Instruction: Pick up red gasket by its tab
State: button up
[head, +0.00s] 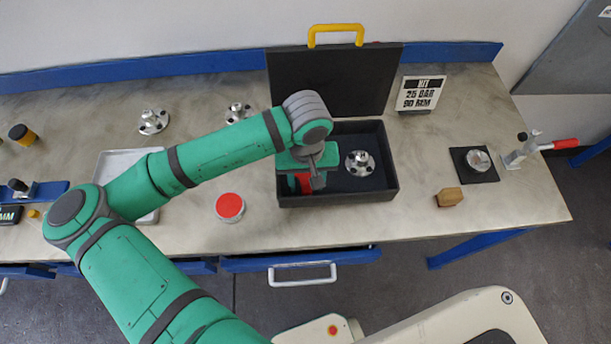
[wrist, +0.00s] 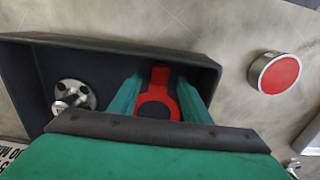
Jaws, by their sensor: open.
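The red gasket (wrist: 160,92) lies inside the dark open case (wrist: 215,70), a ring with its tab pointing to the case's near wall in the wrist view. My gripper (wrist: 159,84) is open over it, with one green finger on each side of the tab and ring. Whether the fingers touch the gasket I cannot tell. The lower part of the ring is hidden by my gripper body. In the head view, my gripper (head: 308,184) reaches down into the left half of the case (head: 340,198), and only a bit of red gasket (head: 303,184) shows.
A metal flange (head: 360,163) stands in the case, right of my gripper. The case's lid (head: 330,80) stands open behind. A red-topped round tin (head: 230,207) is left of the case. A wooden block (head: 449,197) and a sign (head: 418,93) are to its right.

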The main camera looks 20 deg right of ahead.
jog(key=shift+c, duration=0.6)
jog(key=c, duration=0.9)
